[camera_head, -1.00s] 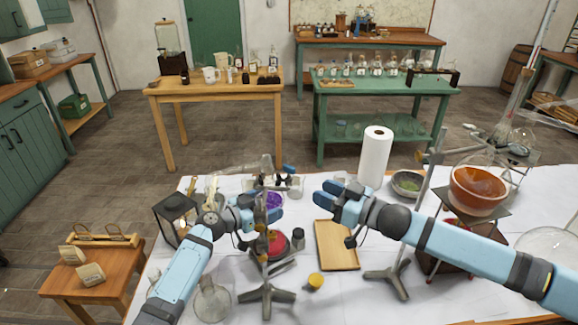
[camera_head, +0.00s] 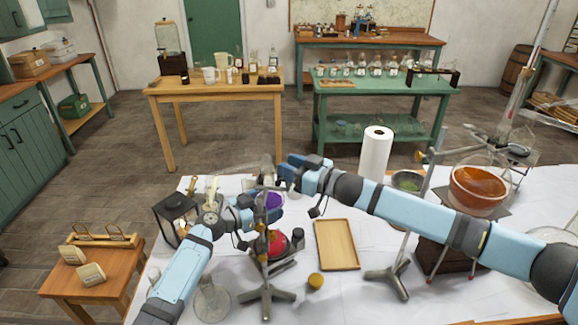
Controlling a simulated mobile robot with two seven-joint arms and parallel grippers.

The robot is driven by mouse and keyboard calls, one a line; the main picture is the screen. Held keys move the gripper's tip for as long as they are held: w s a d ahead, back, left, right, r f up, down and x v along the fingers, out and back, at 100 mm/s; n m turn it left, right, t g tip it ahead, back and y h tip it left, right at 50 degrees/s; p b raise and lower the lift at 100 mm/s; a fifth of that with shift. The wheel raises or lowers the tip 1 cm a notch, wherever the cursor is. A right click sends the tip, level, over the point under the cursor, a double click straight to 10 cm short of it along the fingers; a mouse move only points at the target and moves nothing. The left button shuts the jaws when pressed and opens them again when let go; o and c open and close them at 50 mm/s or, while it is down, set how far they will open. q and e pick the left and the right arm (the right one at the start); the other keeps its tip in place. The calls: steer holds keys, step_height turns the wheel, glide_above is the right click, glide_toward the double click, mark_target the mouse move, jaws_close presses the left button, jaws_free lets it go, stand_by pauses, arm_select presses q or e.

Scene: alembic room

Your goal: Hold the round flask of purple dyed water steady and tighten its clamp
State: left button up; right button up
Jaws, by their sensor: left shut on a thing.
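The round flask of purple dyed water (camera_head: 271,200) shows as a small purple patch at the clamp stand, mostly hidden by my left gripper. My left gripper (camera_head: 262,207) is shut at the flask; its fingertips are partly hidden. My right gripper (camera_head: 288,168) is just above and right of the flask, by the clamp hardware at the top of the stand. I cannot make out whether its fingers are open or touch the clamp screw. The clamp itself is hidden behind the grippers. The stand's tripod base (camera_head: 266,296) rests on the white-covered table.
A flask of red liquid (camera_head: 275,243) sits low at the same stand. A wooden tray (camera_head: 337,245), a yellow object (camera_head: 315,281) and a second stand's base (camera_head: 389,279) lie to the right.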

steer(key=shift+w+a, duration=0.15)
steer(key=shift+a, duration=0.05)
jaws_close()
